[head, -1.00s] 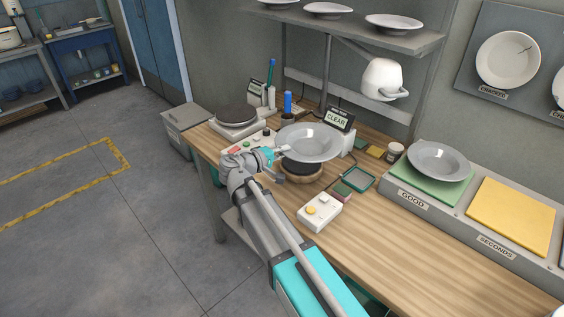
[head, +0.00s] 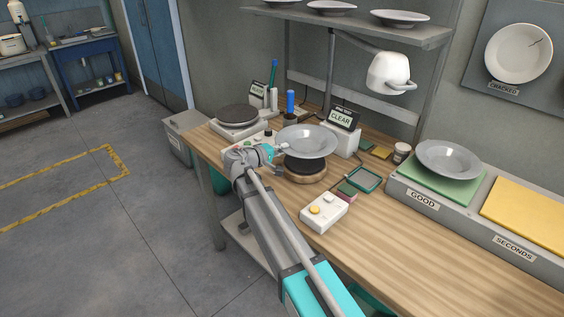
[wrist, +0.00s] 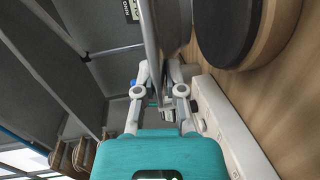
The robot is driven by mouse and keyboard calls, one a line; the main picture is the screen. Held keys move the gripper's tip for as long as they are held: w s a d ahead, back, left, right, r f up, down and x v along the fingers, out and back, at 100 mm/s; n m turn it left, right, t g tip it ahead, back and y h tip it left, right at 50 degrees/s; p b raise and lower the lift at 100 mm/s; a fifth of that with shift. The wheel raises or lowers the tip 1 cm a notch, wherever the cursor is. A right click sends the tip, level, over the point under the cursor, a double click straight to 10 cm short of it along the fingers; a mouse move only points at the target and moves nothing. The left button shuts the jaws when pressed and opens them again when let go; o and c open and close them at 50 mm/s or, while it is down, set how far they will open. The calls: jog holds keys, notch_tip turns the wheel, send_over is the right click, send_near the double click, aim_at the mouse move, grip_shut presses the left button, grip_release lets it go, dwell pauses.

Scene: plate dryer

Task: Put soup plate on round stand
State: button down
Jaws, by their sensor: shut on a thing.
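A grey soup plate (head: 308,139) is held by its left rim in my gripper (head: 277,152). It is above the round stand (head: 304,178), which has a wooden base and a black top, and it hides part of that top. A gap shows between plate and stand. In the wrist view my gripper (wrist: 160,100) is shut on the rim of the plate (wrist: 152,35), seen nearly edge-on. The black-topped stand (wrist: 228,30) is to its right there, apart from the plate.
A white button box (head: 323,212) and a teal-rimmed tray (head: 364,180) lie in front. A CLEAR display (head: 341,119) stands behind. Another grey plate (head: 448,160) rests on the green GOOD pad. A dark round-topped device (head: 238,115) is at left.

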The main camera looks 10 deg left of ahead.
dwell(0.4)
jog(key=shift+w+a+f+b, duration=0.1)
jog(key=shift+w+f+b, duration=0.15)
jog(key=shift+f+b, duration=0.75)
jog(key=shift+w+f+b, duration=0.2)
jog(key=shift+f+b, duration=0.8)
jog(key=shift+f, duration=0.15)
jog(key=c, duration=0.7)
grip_release()
jog(key=shift+r, duration=0.25)
jog(key=p+v, duration=0.1)
jog(key=v, duration=0.5)
jog(key=p+v, duration=0.1)
jog(key=v, duration=0.5)
jog(key=shift+a+f, duration=0.1)
jog(key=shift+f, duration=0.1)
